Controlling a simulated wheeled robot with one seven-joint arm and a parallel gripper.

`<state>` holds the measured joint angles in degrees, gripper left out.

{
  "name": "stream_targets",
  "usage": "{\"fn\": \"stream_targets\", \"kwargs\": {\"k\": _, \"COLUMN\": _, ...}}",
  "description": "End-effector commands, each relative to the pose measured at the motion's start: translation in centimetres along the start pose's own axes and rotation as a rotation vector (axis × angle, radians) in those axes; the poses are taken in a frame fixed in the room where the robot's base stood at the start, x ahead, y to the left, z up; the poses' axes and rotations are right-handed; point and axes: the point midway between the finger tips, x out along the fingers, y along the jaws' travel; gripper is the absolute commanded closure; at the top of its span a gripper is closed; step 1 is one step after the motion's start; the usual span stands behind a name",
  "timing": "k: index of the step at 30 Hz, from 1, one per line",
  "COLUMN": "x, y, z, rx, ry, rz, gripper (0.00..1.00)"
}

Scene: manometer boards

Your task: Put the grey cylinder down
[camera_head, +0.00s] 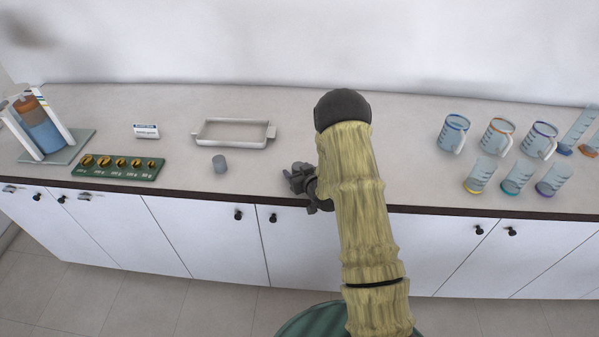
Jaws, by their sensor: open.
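My arm hides part of the counter behind and to the right of the gripper.
A green board with brass weights (119,168), a small white box (146,131) and a manometer stand (42,128) are at left. Several jugs and cylinders, including a blue-rimmed jug (453,133), stand at right.

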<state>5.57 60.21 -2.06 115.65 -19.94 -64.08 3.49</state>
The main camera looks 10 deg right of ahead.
Motion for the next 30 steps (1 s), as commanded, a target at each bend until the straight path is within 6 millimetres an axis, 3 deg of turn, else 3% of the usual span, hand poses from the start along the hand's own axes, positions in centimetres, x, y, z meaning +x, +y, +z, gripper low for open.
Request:
{"fn": "stream_targets", "kwargs": {"k": 8, "x": -1.5, "y": 0.1, "z": -0.1, "rx": 0.0, "ry": -0.001, "rz": 0.001, "gripper": 0.4}}
{"fn": "stream_targets", "kwargs": {"k": 24, "x": -10.5, "y": 0.1, "z": -0.1, "rx": 0.001, "ry": 0.0, "rz": 0.002, "gripper": 0.4}}
{"fn": "stream_targets", "kwargs": {"k": 30, "x": -12.1, "y": 0.0, "z": -0.2, "rx": 0.0, "ry": 0.001, "rz": 0.0, "gripper": 0.4}}
